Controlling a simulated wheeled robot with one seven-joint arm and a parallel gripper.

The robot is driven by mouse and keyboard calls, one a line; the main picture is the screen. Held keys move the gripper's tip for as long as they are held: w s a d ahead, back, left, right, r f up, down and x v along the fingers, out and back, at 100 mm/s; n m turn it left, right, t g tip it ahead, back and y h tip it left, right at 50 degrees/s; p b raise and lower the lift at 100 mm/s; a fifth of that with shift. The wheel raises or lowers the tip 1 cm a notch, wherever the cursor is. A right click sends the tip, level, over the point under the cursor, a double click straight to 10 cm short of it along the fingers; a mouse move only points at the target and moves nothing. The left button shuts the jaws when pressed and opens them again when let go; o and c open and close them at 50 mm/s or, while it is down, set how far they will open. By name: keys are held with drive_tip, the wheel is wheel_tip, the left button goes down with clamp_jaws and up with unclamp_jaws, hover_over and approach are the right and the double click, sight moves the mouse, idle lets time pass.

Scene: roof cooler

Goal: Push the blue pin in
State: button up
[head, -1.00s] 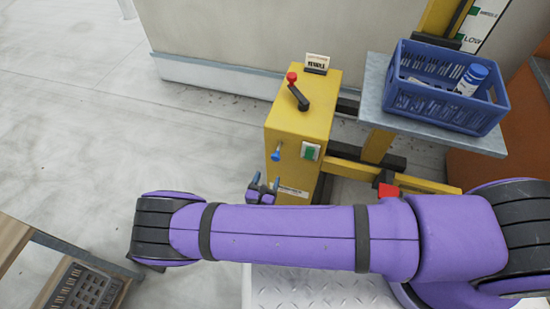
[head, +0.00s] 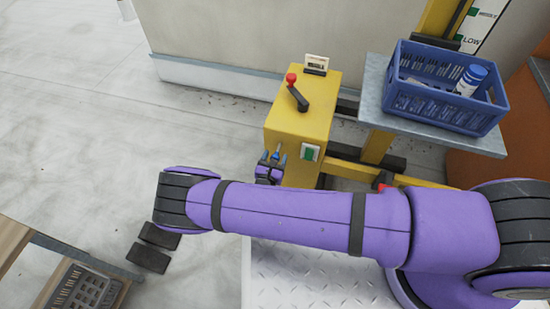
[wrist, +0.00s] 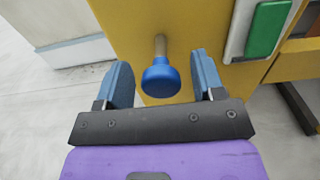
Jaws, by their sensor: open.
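The blue pin (wrist: 161,79) sticks out of the front face of the yellow box (head: 303,110) on a pale metal shaft. In the wrist view its blue knob lies between the two blue fingers of my gripper (wrist: 161,85), with a gap on each side. My gripper is open and does not appear to touch the knob. In the head view my gripper (head: 269,165) is at the front of the box, and the pin (head: 277,152) shows just above and between its fingertips.
A green button (head: 309,152) on a pale plate is right of the pin. A lever with a red knob (head: 291,78) is on top of the box. A blue crate (head: 440,110) stands on a grey shelf (head: 440,135) at right.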

sight(278, 150)
clamp_jaws()
drive_tip(key=shift+x, duration=1.9)
unclamp_jaws()
drive_tip(key=shift+w, duration=0.1)
drive_tip(key=v, duration=1.1)
drive_tip(key=shift+w+d, duration=0.1)
